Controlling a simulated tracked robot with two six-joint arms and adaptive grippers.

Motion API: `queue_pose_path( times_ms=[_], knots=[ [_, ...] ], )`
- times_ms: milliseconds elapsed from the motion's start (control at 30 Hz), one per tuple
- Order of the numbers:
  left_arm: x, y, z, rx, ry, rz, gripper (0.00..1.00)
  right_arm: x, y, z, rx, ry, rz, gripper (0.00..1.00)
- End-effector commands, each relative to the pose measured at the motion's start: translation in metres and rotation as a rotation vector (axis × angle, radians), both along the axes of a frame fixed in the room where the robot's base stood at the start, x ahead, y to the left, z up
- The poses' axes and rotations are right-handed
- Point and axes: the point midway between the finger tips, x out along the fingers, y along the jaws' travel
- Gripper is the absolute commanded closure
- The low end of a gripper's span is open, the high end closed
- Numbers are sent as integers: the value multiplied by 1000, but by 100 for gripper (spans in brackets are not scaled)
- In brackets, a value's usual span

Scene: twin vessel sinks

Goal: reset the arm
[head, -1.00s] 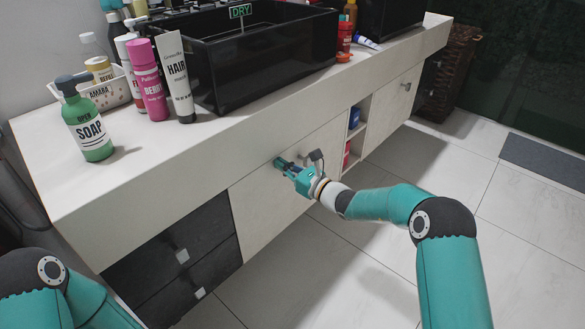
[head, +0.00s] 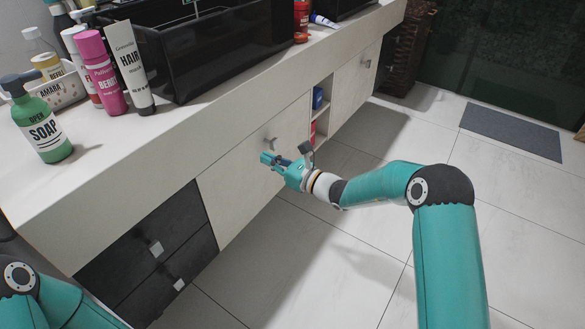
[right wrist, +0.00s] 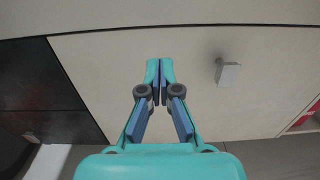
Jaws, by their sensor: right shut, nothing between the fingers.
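My right gripper (head: 268,160) is teal with blue finger pads and is shut and empty. It is in front of the pale cabinet door (head: 232,175) under the counter, just below and left of that door's small handle (head: 271,144). In the right wrist view the fingertips (right wrist: 160,64) are together, with the handle (right wrist: 228,73) apart from them to the right. I cannot tell the exact gap between the fingertips and the door. My left arm (head: 50,295) shows at the lower left of the head view; its gripper is outside the frame.
The white counter (head: 200,125) holds a green soap bottle (head: 38,125), a pink bottle (head: 100,72), a hair tube (head: 132,70) and a black vessel sink (head: 220,50). Dark drawers (head: 150,255) are at lower left. An open shelf (head: 320,105) is right of the door.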

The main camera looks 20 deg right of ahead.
Motion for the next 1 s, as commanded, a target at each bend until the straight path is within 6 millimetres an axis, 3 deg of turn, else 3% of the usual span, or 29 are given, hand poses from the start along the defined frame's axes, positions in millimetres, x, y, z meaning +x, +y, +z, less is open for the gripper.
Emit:
queue_pose_path(
  times_ms=[300,567,667,767,867,1000],
  knots=[
    [0,0,16,0,0,0,45,-44,-38,1,0,4,-1,100],
    [0,0,18,0,0,0,45,-53,-43,0,-1,1,4,100],
    [0,0,17,0,0,0,45,-57,-30,-7,5,17,26,100],
    [0,0,17,0,0,0,45,-78,-7,-24,-5,57,98,100],
    [0,0,17,0,0,0,45,-115,23,-53,-69,119,230,100],
    [0,0,17,0,0,0,45,-193,60,-109,-242,221,481,100]
  ],
)
